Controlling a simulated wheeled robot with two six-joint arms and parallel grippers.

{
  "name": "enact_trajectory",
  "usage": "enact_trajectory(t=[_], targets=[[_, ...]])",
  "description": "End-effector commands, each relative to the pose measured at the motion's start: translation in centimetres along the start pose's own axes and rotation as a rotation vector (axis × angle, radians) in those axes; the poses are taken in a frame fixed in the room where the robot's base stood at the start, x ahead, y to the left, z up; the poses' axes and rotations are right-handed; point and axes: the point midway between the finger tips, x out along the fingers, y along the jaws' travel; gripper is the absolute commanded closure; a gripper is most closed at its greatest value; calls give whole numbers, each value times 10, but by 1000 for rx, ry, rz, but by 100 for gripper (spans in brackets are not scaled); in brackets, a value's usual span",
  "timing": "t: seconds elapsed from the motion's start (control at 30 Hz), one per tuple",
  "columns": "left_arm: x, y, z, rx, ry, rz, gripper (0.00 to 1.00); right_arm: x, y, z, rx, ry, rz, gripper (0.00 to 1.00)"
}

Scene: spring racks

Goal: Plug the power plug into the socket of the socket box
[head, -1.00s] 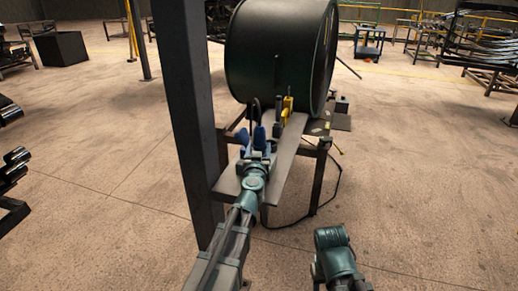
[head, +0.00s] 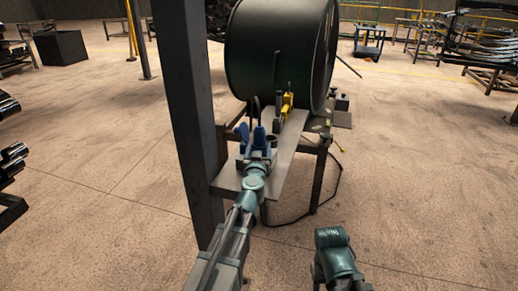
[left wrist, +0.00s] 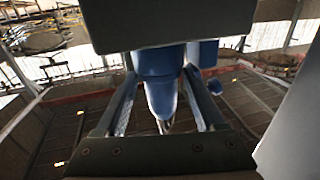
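The power plug is blue, with its narrower cable end uppermost in the head view (head: 259,137). In the left wrist view, which looks upside down, the plug (left wrist: 160,80) lies between the two fingers of my left gripper (left wrist: 160,88). The fingers seem to touch its sides. The grey socket box (left wrist: 165,22) is right against the plug's far end; how deep the plug sits is hidden. More blue parts of the box (left wrist: 205,52) show beside the plug. In the head view my left gripper (head: 257,155) is at the box.
The box is on a narrow grey bench (head: 285,160) beside a dark post (head: 187,110). A large black drum (head: 280,50) and a yellow item (head: 287,103) stand behind. A black cable (head: 335,190) hangs to the floor. Open floor (head: 430,170) lies to the right.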

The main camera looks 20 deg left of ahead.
Motion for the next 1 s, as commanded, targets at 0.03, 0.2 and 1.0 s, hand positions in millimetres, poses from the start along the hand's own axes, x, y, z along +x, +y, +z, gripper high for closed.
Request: enact_trajectory(t=[0.03,0.2,1.0], targets=[[0,0,0,0,0,0,18,0,0,0,0,0,0,50],[0,-1,0,-1,0,-2,0,0,0,0,0,0,0,50],[-50,-1,0,0,0,-1,0,0,0,0,0,0,0,50]])
